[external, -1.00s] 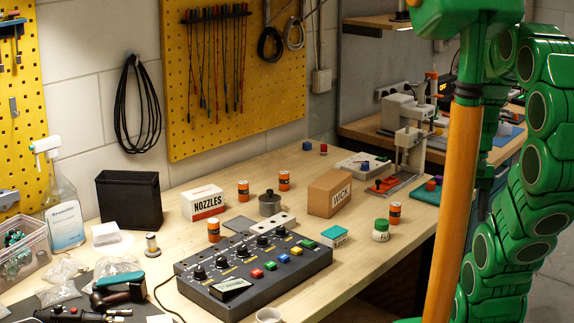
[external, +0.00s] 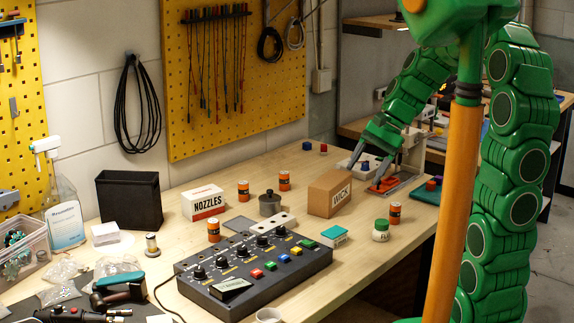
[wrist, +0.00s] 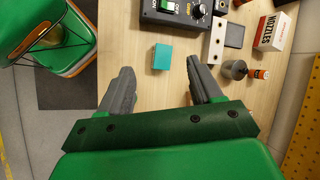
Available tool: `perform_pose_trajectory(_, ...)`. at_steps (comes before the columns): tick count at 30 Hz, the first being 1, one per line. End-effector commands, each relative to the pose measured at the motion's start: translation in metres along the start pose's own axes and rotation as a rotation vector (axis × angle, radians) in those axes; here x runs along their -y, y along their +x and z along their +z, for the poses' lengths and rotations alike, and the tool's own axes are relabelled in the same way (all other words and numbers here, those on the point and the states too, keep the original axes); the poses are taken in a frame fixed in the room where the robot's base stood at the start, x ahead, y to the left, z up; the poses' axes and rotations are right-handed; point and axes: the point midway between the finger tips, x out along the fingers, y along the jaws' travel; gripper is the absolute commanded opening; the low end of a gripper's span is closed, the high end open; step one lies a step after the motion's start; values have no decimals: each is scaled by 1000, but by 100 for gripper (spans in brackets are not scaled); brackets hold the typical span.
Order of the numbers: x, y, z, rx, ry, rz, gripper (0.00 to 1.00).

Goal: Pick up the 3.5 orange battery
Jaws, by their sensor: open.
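My gripper (external: 364,164) is open and empty, above the bench behind the WICK box. In the wrist view, my gripper's fingers (wrist: 162,68) are apart, and an orange battery (wrist: 262,73) shows right of them, clear of the fingers.
The NOZZLES box (external: 204,203), WICK box (external: 329,194), grey cylinder (external: 270,204), control box (external: 254,272), teal box (external: 334,236) and white jar (external: 381,230) stand around the batteries. A small press (external: 410,145) is at the right rear.

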Motion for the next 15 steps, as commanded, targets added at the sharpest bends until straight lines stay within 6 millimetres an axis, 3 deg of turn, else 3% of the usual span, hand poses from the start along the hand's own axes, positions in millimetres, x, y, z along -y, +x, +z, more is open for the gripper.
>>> perform_pose_trajectory(15, 129, 36, -57, 163, 299, -207, 64)
